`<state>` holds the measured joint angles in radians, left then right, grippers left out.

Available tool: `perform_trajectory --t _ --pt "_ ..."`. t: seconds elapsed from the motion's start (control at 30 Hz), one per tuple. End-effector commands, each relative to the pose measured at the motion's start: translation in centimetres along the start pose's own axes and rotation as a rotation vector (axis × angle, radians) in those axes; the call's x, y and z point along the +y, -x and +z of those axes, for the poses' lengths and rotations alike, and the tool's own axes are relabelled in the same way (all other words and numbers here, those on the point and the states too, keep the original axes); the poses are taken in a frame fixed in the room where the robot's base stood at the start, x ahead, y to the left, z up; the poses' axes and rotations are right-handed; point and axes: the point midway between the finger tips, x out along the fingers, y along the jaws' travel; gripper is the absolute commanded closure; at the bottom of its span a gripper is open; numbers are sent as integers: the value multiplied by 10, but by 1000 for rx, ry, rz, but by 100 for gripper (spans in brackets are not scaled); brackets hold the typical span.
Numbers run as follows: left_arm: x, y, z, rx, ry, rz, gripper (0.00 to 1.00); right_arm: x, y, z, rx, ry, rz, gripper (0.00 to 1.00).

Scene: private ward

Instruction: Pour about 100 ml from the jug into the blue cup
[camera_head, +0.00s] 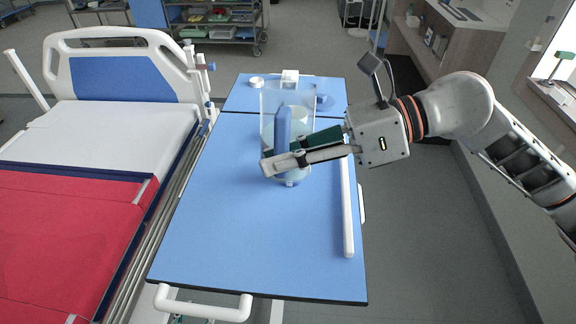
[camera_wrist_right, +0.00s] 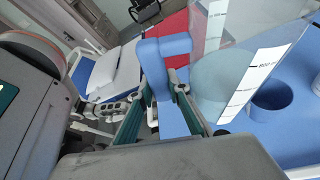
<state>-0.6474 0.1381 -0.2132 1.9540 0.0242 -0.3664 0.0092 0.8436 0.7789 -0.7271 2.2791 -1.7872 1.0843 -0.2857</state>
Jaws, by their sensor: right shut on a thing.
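The clear jug (camera_head: 268,99) has a blue handle (camera_head: 283,122) and pale liquid inside; it looks roughly upright over the blue overbed table. My right gripper (camera_head: 276,165) comes in from the right and is shut on the handle. In the right wrist view the fingers (camera_wrist_right: 160,108) lie on either side of the blue handle (camera_wrist_right: 164,60), and the jug's white scale strip (camera_wrist_right: 255,80) shows. The blue cup (camera_head: 326,101) stands behind and right of the jug, partly hidden; it also shows in the right wrist view (camera_wrist_right: 272,97). Whether the jug touches the table is unclear. My left gripper is out of view.
The table (camera_head: 235,235) is clear toward its front. A small white round item (camera_head: 256,81) and a white box-like item (camera_head: 290,77) are at its far end. A white rail (camera_head: 348,215) runs along its right side. A bed (camera_head: 90,130) stands to the left.

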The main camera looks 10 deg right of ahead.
Motion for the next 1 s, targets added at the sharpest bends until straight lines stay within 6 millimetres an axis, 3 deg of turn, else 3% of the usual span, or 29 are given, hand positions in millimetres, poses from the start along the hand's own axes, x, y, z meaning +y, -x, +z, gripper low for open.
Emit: perform_trajectory --t 1.0 --pt "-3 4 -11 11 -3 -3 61 7 3 6 -3 -95 41 100"
